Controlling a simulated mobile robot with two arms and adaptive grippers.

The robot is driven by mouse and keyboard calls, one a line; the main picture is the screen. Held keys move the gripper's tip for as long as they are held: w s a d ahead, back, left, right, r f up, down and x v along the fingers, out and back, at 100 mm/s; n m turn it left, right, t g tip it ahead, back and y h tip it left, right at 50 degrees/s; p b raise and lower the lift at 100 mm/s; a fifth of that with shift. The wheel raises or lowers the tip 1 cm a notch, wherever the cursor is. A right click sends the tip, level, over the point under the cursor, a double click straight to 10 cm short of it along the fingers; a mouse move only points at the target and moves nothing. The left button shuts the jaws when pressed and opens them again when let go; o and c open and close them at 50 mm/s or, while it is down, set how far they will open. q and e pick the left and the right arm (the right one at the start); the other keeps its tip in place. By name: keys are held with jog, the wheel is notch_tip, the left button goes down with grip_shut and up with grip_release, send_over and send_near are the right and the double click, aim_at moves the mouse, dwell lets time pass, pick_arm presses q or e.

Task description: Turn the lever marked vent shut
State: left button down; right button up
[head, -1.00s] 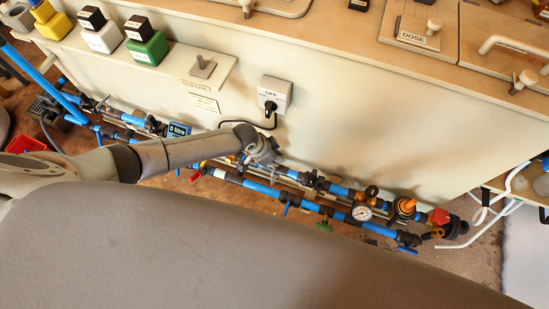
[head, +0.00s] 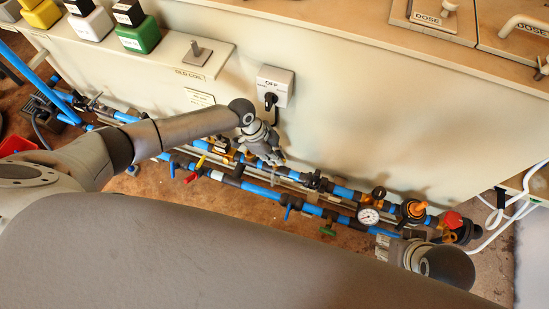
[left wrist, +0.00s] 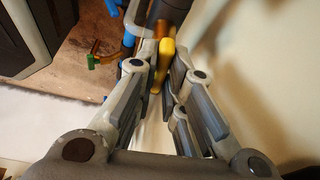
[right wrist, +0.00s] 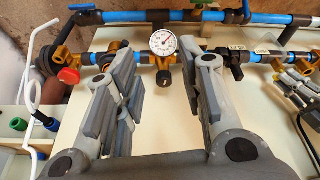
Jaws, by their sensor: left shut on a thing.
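My left gripper (head: 273,160) reaches down to the rear blue pipe run below the white cabinet. In the left wrist view, its fingers (left wrist: 164,58) are shut on a yellow lever (left wrist: 166,62) beside the pale wall. I cannot read a vent mark on any lever. My right gripper (head: 388,246) is at the lower right in the head view, near the pipes' right end. The right wrist view shows its fingers (right wrist: 163,75) wide apart and empty, with a pressure gauge (right wrist: 163,42) beyond them.
Two blue pipe runs carry red (head: 190,177), blue (head: 287,212) and green (head: 327,231) handles close together. A switch box (head: 274,85) marked OFF is on the cabinet (head: 370,120). White tubes (head: 500,217) hang at the right. The brown floor in front is partly clear.

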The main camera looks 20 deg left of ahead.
pick_arm(q)
jog(key=shift+f+m+b, duration=0.1)
jog(key=shift+m+b, duration=0.4)
jog(key=shift+m, duration=0.2)
pick_arm(e)
jog(key=shift+f, duration=0.7)
pick_arm(q)
jog(key=shift+g, duration=0.3)
pick_arm(e)
jog(key=shift+w, duration=0.1)
jog(key=shift+w+a+r+t, duration=0.1)
jog(key=shift+w+a+t, duration=0.15)
jog(key=shift+w, duration=0.35)
pick_arm(q)
jog(key=c, duration=1.5)
grip_release()
jog(key=v, duration=0.7)
jog(key=shift+r, duration=0.35)
